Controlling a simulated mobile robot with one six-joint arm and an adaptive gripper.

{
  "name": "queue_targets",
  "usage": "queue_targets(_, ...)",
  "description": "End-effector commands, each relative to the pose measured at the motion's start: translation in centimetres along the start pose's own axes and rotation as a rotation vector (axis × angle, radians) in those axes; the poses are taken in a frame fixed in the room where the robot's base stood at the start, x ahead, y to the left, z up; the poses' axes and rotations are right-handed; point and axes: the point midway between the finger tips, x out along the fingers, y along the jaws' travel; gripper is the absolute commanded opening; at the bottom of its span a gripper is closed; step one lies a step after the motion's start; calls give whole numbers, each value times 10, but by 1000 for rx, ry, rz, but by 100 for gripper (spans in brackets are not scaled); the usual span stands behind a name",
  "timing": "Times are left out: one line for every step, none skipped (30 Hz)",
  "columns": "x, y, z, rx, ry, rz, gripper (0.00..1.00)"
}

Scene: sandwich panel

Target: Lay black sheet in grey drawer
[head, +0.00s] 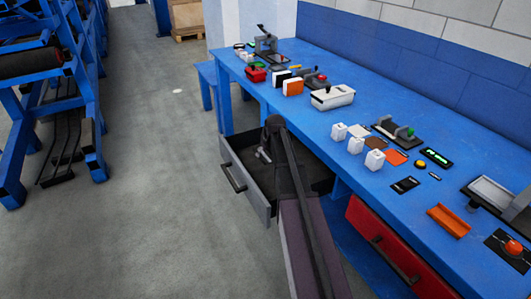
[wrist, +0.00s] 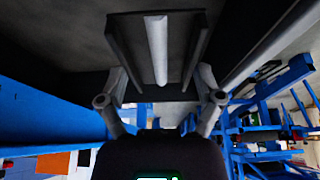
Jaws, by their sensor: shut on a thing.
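The grey drawer (head: 262,207) stands pulled out from under the blue bench, with a black handle (head: 233,178) on its front. My gripper (head: 262,154) is low over the drawer, and my arm hides much of the inside. The black sheet (head: 292,170) shows as a dark area within the drawer outline; its edges are hard to tell from the dark inside. In the wrist view my gripper (wrist: 158,85) has its fingers on a dark flat thing that looks like the sheet. Whether the sheet touches the drawer floor is hidden.
The blue bench (head: 300,105) carries a white box (head: 332,97), several white blocks, small devices and an orange tray (head: 449,220). A red drawer (head: 385,248) is at the lower right. A blue rack (head: 85,100) stands at the left. The floor between is clear.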

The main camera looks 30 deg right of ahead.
Motion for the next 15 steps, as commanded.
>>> queue_targets(8, 0, 3, 0, 0, 0, 37)
queue_targets(11, 0, 4, 0, 0, 0, 37)
queue_targets(14, 0, 6, 0, 0, 0, 37)
queue_targets(16, 0, 7, 0, 0, 0, 37)
queue_targets(18, 0, 8, 0, 0, 0, 37)
queue_targets(21, 0, 9, 0, 0, 0, 37)
queue_targets(24, 0, 10, 0, 0, 0, 37)
queue_targets(26, 0, 11, 0, 0, 0, 37)
queue_targets(29, 0, 12, 0, 0, 0, 37)
queue_targets(32, 0, 13, 0, 0, 0, 37)
queue_targets(34, 0, 14, 0, 0, 0, 37)
queue_targets(37, 0, 15, 0, 0, 0, 37)
queue_targets(39, 0, 16, 0, 0, 0, 37)
queue_targets(42, 0, 17, 0, 0, 0, 37)
queue_targets(45, 0, 18, 0, 0, 0, 37)
